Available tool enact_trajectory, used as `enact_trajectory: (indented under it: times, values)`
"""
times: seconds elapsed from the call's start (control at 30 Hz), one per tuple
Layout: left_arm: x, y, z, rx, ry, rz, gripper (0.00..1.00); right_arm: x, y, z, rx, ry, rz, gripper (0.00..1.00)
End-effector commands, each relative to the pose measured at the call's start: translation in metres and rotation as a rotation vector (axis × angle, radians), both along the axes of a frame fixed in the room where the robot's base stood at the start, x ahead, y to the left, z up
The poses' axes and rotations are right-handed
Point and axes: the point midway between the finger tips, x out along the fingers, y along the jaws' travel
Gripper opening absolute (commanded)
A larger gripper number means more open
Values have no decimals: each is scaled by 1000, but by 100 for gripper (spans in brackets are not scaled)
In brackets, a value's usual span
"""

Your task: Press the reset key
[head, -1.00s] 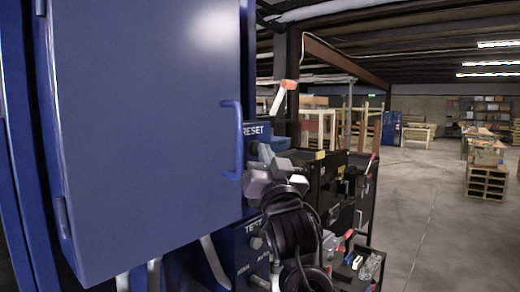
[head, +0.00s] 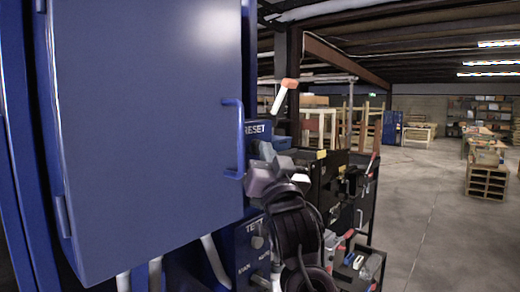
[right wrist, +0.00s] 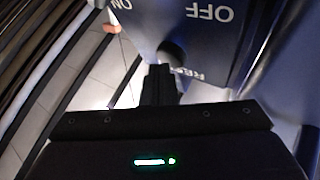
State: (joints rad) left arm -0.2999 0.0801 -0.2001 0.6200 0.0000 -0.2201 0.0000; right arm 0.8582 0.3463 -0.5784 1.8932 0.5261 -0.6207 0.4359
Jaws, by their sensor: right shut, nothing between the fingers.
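The RESET label (head: 256,128) is on a blue panel just right of the big blue door. My right gripper (head: 267,150) is just below the label in the head view. In the right wrist view its shut, empty fingers (right wrist: 160,70) point at the dark key and overlap its lower edge. I cannot tell whether they touch it. In the head view the gripper hides the key. My left gripper is not in view.
The blue door (head: 150,130) with its handle (head: 238,140) stands close at left. A white lever with an orange tip (head: 285,95) rises above the panel. A TEST label (head: 254,226) is below. Black cases (head: 328,178) stand at right, with open floor beyond.

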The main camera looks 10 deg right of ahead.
Motion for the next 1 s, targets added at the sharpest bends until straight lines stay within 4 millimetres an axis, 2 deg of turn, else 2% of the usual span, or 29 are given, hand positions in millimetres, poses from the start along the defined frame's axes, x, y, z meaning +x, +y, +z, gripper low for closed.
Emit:
enact_trajectory:
  times: [0.53,1.0]
  values:
    - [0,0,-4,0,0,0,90,-9,-7,-4,-1,3,0,0]
    - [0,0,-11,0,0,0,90,-43,-34,-4,-1,3,0,0]
